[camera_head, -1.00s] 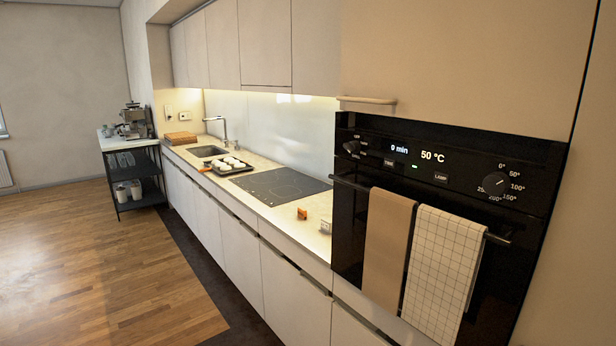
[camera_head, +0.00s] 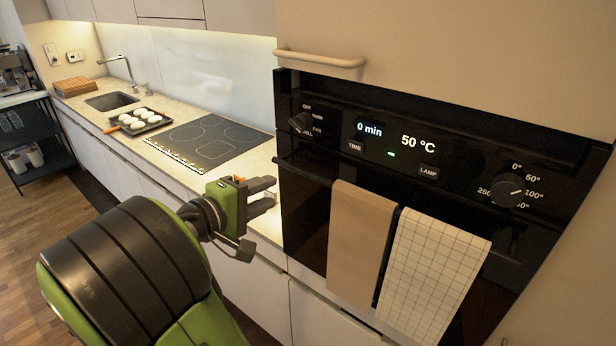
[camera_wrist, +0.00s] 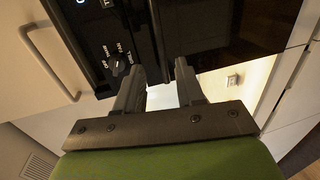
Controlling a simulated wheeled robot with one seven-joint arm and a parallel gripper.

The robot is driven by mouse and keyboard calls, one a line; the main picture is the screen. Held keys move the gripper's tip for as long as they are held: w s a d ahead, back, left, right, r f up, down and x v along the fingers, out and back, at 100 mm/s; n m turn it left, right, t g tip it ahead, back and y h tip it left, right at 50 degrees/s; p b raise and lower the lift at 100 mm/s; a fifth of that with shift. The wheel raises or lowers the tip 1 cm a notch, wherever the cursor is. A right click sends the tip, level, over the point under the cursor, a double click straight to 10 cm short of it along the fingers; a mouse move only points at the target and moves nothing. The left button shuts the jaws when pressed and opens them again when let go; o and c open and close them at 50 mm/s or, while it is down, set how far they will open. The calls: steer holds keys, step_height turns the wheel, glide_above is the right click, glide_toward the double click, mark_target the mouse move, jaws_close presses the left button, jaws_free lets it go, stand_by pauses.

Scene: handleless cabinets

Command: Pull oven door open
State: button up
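The black oven door (camera_head: 306,215) is closed, at the right in the head view. Its dark horizontal handle bar (camera_head: 308,173) carries a brown towel (camera_head: 357,240) and a white checked towel (camera_head: 432,270). My gripper (camera_head: 272,195) is open and empty, just left of the oven, near and slightly below the handle's left end. In the wrist view my gripper (camera_wrist: 160,82) has its fingers apart, and the dark bar (camera_wrist: 158,35) runs toward the gap between them. I cannot tell if the bar lies between the fingers in depth.
The control panel (camera_head: 430,145) with knobs and display is above the door. A beige cabinet handle (camera_head: 320,58) is higher up. The counter with a cooktop (camera_head: 208,138) and a tray of white round items (camera_head: 140,120) runs left. The wooden floor (camera_head: 30,220) shows at left.

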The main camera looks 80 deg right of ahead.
mark_target(305, 175)
steer(key=x, duration=1.4)
steer(key=shift+w+d, duration=0.1)
steer(key=shift+w, duration=0.05)
steer(key=shift+c, duration=0.5)
jaws_close()
